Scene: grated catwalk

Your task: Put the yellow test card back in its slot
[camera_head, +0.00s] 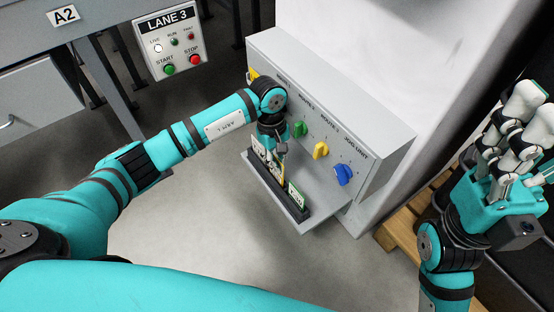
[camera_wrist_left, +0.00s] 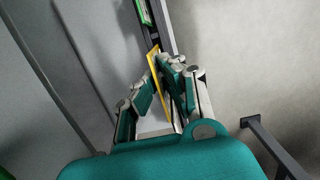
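The yellow test card (camera_wrist_left: 154,66) stands between the fingers of my left gripper (camera_wrist_left: 160,82) in the left wrist view, seen almost edge-on. The fingers appear closed against both its sides. In the head view my left gripper (camera_head: 274,143) points down over the dark card rack (camera_head: 272,189), and a yellow strip of the card (camera_head: 281,171) shows at the rack. Whether its lower edge sits in a slot cannot be told. A white card (camera_head: 259,149) and a green card (camera_head: 296,194) stand in the rack. My right gripper (camera_head: 512,125) is raised at the right, away from the rack; its finger gap is unclear.
The rack stands on a grey shelf (camera_head: 318,216) below a panel (camera_head: 350,130) with green (camera_head: 299,129), yellow (camera_head: 321,150) and blue (camera_head: 343,174) knobs. A LANE 3 button box (camera_head: 170,42) hangs at upper left. A wooden pallet (camera_head: 403,232) lies at right.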

